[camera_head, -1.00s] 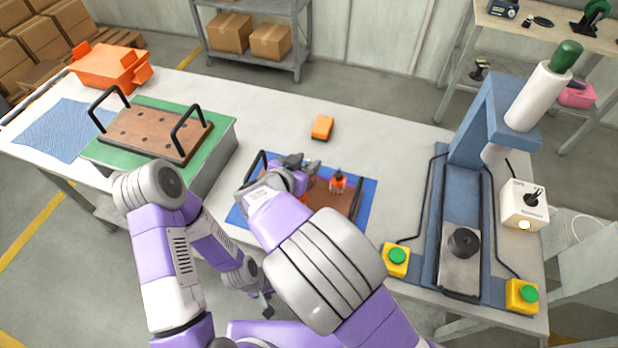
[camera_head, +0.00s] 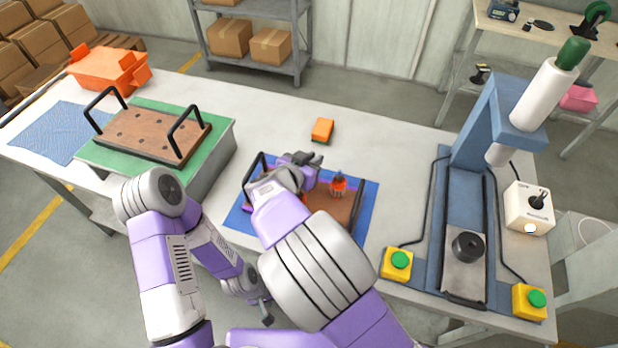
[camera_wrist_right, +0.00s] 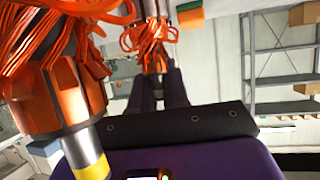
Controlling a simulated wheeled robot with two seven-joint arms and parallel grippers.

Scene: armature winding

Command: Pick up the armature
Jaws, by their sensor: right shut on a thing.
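One armature (camera_head: 338,186), with orange windings, stands on the brown tray (camera_head: 347,212) over the blue mat. My right gripper (camera_head: 308,160) is over the left part of that tray, left of this armature. In the right wrist view the right gripper (camera_wrist_right: 157,88) is shut on an armature (camera_wrist_right: 150,38), whose orange windings show just beyond the fingers. Another armature (camera_wrist_right: 45,95) stands large and close at the left of that view, its shaft ending in a yellow band. My wrist hides the held armature in the head view. My left gripper (camera_head: 266,312) hangs low in front of the table; its jaws are too small to read.
A second tray with black handles (camera_head: 150,137) rests on a green-topped block at left. An orange bin (camera_head: 107,70) is at the back left. A small orange block (camera_head: 322,130) lies behind the mat. A blue press (camera_head: 470,160) with yellow button boxes stands at right.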

